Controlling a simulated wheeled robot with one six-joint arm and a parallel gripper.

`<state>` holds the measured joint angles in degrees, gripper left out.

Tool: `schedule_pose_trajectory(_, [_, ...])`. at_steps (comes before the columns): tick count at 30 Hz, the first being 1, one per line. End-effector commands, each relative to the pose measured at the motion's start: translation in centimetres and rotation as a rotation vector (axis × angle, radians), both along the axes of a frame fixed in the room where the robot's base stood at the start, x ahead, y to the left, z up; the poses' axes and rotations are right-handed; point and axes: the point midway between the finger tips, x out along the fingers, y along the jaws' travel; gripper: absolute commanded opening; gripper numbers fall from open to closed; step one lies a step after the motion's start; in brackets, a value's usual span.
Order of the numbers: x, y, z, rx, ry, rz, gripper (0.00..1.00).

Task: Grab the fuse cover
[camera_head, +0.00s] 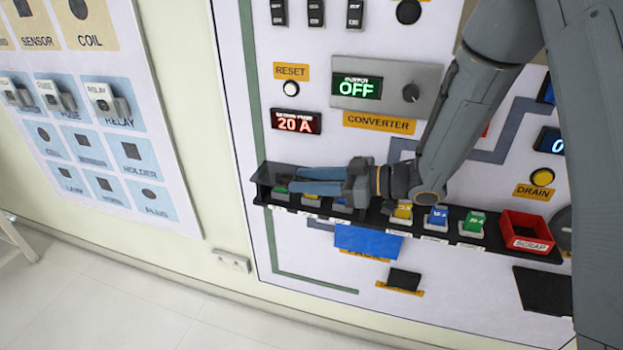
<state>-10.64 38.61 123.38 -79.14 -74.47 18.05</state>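I cannot read any label that says fuse cover. A flat blue plate (368,240) sits on the panel below the shelf, above an orange label whose text I cannot make out. A small black block (404,279) sits lower, over another orange label. My gripper (290,180) points left along the black shelf, above and in front of its left part. Its two blue-grey fingers lie side by side with a narrow dark gap between them, and I see nothing held. The fingers and wrist hide part of the shelf and its items.
The black shelf (380,218) carries several coloured fuse-like blocks and a red scrap bin (526,232). The converter display (357,86) reads OFF. A board with relays (108,99) hangs on the left wall.

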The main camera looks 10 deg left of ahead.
Motion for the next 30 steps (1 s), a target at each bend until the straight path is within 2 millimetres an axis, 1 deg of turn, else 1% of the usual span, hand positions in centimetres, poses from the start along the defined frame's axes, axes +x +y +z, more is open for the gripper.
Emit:
schedule_pose_trajectory(3, [0.0,0.0,0.0,0.000,0.000,0.000,0.33])
schedule_pose_trajectory(4, [0.0,0.0,0.0,0.000,0.000,0.000,0.31])
schedule_pose_trajectory(8, [0.0,0.0,0.0,0.000,0.000,-0.001,0.09])
schedule_pose_trajectory(9, [0.0,0.0,0.0,0.000,0.000,-0.001,0.02])
schedule_pose_trajectory(10, [0.0,0.0,0.0,0.000,0.000,-0.001,0.00])
schedule_pose_trajectory(23, [0.1,-0.1,0.3,0.001,-0.001,-0.001,0.00])
schedule_pose_trajectory(26, [0.1,0.0,0.8,0.001,-0.002,-0.001,0.00])
schedule_pose_trajectory(30, [0.1,0.0,2.3,0.002,-0.004,-0.001,0.00])
